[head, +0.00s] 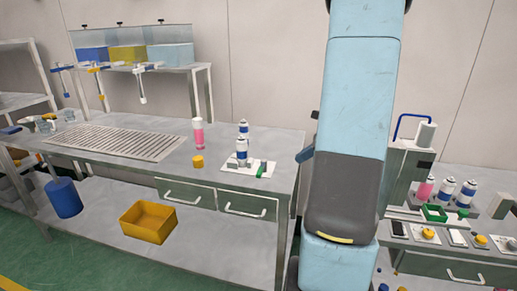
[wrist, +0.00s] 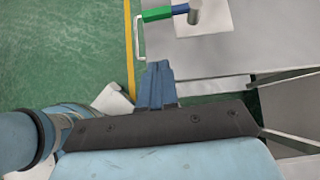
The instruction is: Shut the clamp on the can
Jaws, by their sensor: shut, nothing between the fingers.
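A white board (head: 232,164) lies near the right end of the left bench. Blue-and-white cans (head: 241,153) stand on it, and a small green part (head: 262,170) sits at their right. I cannot tell whether this is the clamp or how it is set. In the wrist view, a green-and-blue bar (wrist: 166,13) reaches a grey round post (wrist: 195,12) on a pale plate at the top. My gripper (wrist: 158,66) has its blue fingers together and empty, below that bar and apart from it. In the head view my arm hides most of the gripper.
A pink can (head: 198,134) and a yellow cap (head: 198,161) stand left of the board. A slatted grate (head: 115,141) covers the bench's middle. The right bench carries more cans (head: 447,188), a green tray (head: 435,213) and small items. Drawer handles (head: 249,210) stick out at the front.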

